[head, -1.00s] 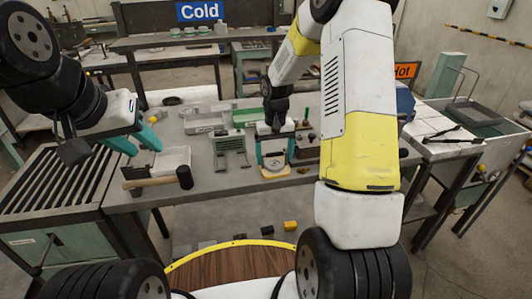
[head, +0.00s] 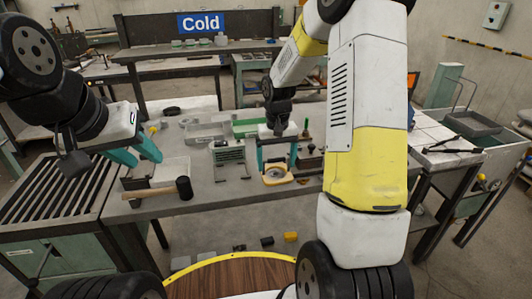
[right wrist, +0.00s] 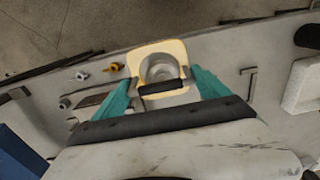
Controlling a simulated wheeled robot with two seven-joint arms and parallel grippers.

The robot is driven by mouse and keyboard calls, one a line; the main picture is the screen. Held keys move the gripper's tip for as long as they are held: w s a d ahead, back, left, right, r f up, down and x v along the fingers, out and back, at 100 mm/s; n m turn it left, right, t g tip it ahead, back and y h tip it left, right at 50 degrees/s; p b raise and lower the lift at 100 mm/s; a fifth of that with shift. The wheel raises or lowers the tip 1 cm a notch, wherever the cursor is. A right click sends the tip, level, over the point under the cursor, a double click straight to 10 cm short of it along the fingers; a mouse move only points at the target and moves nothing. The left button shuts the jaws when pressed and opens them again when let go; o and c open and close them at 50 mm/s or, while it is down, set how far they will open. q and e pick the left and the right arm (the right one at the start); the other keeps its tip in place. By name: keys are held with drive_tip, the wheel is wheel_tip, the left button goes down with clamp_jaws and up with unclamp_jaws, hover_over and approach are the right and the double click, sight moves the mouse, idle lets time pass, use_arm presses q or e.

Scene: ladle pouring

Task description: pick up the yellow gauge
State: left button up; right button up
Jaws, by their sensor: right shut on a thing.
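The yellow gauge (head: 277,179) is a pale yellow plate with a round grey middle and a dark bar across one side. My right gripper (head: 277,168) has its teal fingers on two opposite sides of it. In the right wrist view the gauge (right wrist: 143,52) sits between the fingertips (right wrist: 161,82), with the bench behind it. It looks slightly tilted and close above the bench; the gap is hard to tell.
A grey-green rack (head: 229,155) stands left of the gauge. Small yellow pieces (right wrist: 114,67) show in the right wrist view. A yellow block (head: 290,236) lies low in front.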

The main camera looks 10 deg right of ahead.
drive_tip(key=s+r, duration=0.1)
drive_tip(key=s, duration=1.2)
drive_tip(key=shift+s+d+r, duration=0.1)
drive_tip(key=shift+s+r, duration=0.05)
drive_tip(key=shift+r, duration=0.75)
drive_tip(key=shift+s+d+r, duration=0.1)
drive_tip(key=shift+s+r, duration=0.05)
drive_tip(key=shift+r, duration=0.75)
drive_tip(key=shift+s+d+r, duration=0.1)
drive_tip(key=shift+s+r, duration=0.05)
drive_tip(key=shift+r, duration=0.75)
